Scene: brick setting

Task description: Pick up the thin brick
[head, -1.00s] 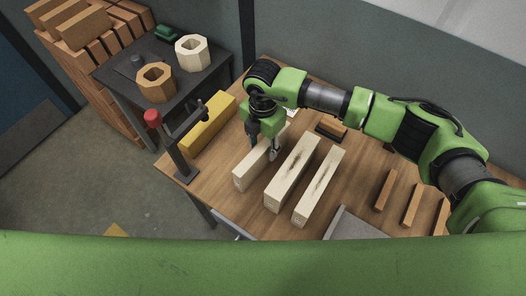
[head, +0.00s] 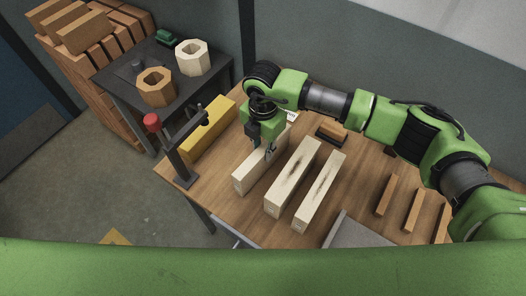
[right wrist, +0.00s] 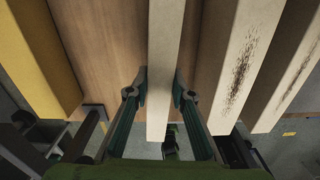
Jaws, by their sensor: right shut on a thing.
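Three long pale bricks lie side by side on the wooden table (head: 350,195). The leftmost pale brick (head: 246,178) is plain and narrow; its far part is partly hidden by my gripper. My right gripper (head: 263,148) points down over this brick and is shut on it. In the right wrist view the fingers (right wrist: 160,97) stand on either side of the pale brick (right wrist: 164,55). The brick appears to rest on the table still. My left gripper is not in view.
Two pale bricks with dark stains (head: 293,178) (head: 320,188) lie just right. A yellow beam (head: 208,130) and a post with a red knob (head: 152,120) stand left. Small brown bricks (head: 386,194) lie right. A dark side table (head: 205,85) holds two hollow blocks.

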